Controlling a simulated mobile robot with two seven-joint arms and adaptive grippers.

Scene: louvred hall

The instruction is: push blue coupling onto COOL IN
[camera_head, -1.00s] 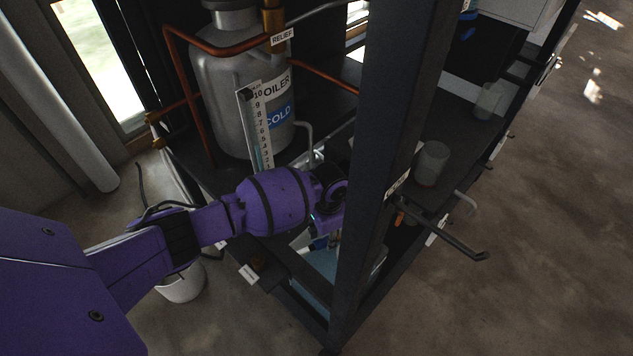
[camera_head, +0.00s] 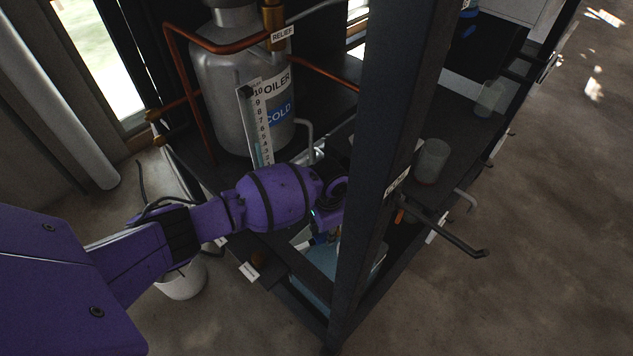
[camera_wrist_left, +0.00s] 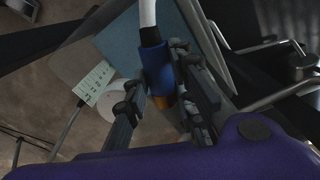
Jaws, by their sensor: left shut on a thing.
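My left gripper (camera_head: 326,218) is inside the dark frame of the rig, partly hidden behind the front post in the head view. In the left wrist view its two dark fingers (camera_wrist_left: 158,80) are closed on the blue coupling (camera_wrist_left: 157,64). A white hose (camera_wrist_left: 148,14) leads from the coupling through a dark collar. An orange-brown piece shows just beyond the coupling, by the fingers; I cannot tell whether they touch. I cannot make out a COOL IN label in either view. My right gripper is not in view.
The dark post (camera_head: 382,150) stands right beside my left gripper. A steel boiler (camera_head: 243,85) with copper pipes and a level scale stands behind it. A clear beaker (camera_head: 432,160) is on the right shelf. A lever handle (camera_head: 455,240) sticks out at right. A white bucket (camera_head: 182,284) stands below my arm.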

